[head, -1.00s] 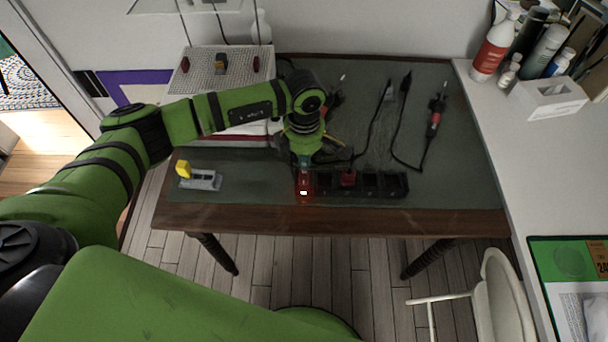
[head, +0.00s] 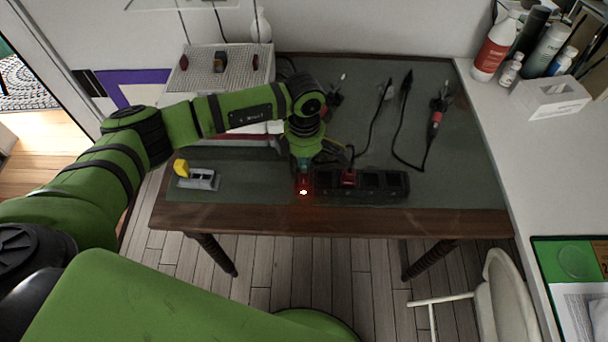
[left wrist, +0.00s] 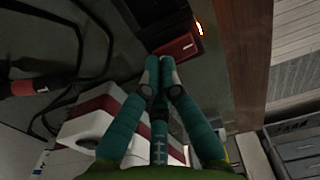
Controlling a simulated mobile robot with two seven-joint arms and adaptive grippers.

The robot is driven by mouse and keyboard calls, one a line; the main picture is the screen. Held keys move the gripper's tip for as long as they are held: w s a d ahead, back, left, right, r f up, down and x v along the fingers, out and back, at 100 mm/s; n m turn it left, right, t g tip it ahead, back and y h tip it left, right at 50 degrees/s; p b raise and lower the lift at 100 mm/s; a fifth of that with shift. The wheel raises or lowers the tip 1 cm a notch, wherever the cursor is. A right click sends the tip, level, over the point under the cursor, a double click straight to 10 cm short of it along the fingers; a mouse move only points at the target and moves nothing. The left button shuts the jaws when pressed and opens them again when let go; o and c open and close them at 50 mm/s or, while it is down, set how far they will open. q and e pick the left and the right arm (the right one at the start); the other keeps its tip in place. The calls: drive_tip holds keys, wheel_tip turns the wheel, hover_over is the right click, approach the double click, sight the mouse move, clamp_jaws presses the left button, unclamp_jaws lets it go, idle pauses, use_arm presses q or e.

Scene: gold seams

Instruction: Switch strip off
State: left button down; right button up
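The black power strip (head: 362,184) lies along the front part of the desk mat. A red rocker switch (left wrist: 178,46) is beside the light in the left wrist view. My left gripper (head: 304,174) points down at the strip's left end. Its teal fingertips (left wrist: 159,62) are together with nothing between them, right by the switch's edge; I cannot tell whether they touch it. My right gripper is not in view.
A grey tool with a yellow part (head: 196,178) lies left on the mat. A soldering iron (head: 436,117) and cables lie at the right. A perforated white box (head: 215,80) stands behind. Bottles (head: 495,48) stand on the right-hand counter.

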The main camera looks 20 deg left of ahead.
use_arm(q)
drive_tip(key=shift+f+b, duration=0.35)
drive_tip(key=shift+f, duration=0.1)
drive_tip(key=shift+r, duration=0.15)
drive_tip(key=shift+r+p, duration=0.35)
drive_tip(key=shift+r, duration=0.25)
idle(0.4)
